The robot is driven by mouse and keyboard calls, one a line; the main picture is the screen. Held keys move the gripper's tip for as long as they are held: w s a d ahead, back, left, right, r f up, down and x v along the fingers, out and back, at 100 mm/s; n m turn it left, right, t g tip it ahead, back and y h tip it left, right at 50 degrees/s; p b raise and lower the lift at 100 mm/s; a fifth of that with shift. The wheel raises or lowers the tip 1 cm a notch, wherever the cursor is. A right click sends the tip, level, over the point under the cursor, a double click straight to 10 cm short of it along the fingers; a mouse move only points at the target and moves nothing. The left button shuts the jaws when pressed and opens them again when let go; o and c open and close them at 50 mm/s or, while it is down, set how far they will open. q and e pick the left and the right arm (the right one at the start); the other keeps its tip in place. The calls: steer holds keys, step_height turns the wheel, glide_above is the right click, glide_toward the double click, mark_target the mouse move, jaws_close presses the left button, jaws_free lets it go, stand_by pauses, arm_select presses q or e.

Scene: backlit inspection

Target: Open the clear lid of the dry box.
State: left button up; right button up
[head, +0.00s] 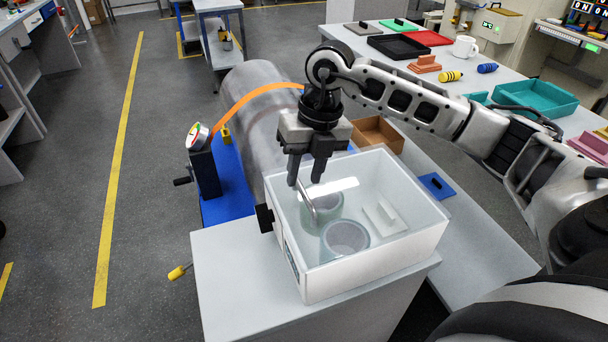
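The dry box (322,288) is a white open-topped case on a pale cabinet. Its clear lid (405,185) appears to lie flat over the top, with a bright reflection on it. A thin metal bar handle (309,204) runs along the lid's left side. My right gripper (305,177) points down over the left part of the lid, close to the far end of the handle. Its two fingers are apart with nothing visible between them. I cannot tell whether a finger touches the handle. My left gripper is not in view.
Inside the box are round greyish containers (346,237) and a white block (384,217). Behind stands a large grey cylinder (250,105) with an orange strap. An open cardboard box (379,133) lies behind the dry box.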

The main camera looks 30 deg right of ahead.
steer(key=shift+a+f, duration=0.15)
steer(key=shift+f, duration=0.55)
jaws_close()
steer(key=shift+r, duration=0.1)
